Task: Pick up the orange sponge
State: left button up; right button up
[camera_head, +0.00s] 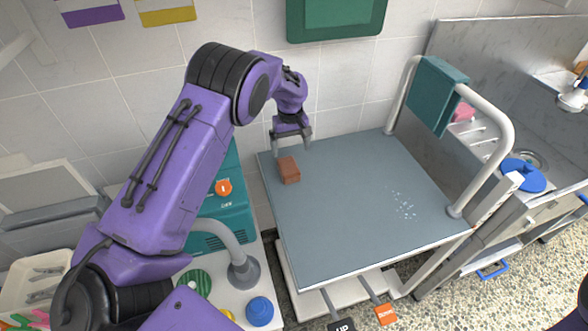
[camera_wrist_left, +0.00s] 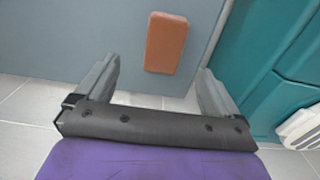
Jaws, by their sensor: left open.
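The orange sponge (camera_head: 289,169) is a small brownish-orange block on the grey-blue table top (camera_head: 350,215), near its back left corner. My left gripper (camera_head: 293,150) is open and empty, above the table's back edge and just behind the sponge. In the left wrist view the sponge (camera_wrist_left: 166,42) lies beyond the fingertips, between the lines of the two fingers (camera_wrist_left: 158,80), apart from both. My right gripper is not seen in either view.
A teal machine (camera_head: 222,215) with an orange knob stands left of the table. A white rail (camera_head: 505,140) with a teal towel (camera_head: 437,95) borders the right side. White specks (camera_head: 404,205) lie on the table, which is otherwise clear. A tiled wall is behind.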

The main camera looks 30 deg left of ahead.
aim_at(289, 165)
pick_arm(q)
jog(key=f+p, duration=0.1)
jog(key=f, duration=0.5)
jog(key=f+p, duration=0.1)
jog(key=f, duration=0.2)
jog(key=shift+s+a+p, duration=0.15)
jog(key=shift+a+p, duration=0.2)
jog(key=shift+f, duration=0.3)
jog(key=c, duration=1.1)
jog(key=shift+r, duration=0.15)
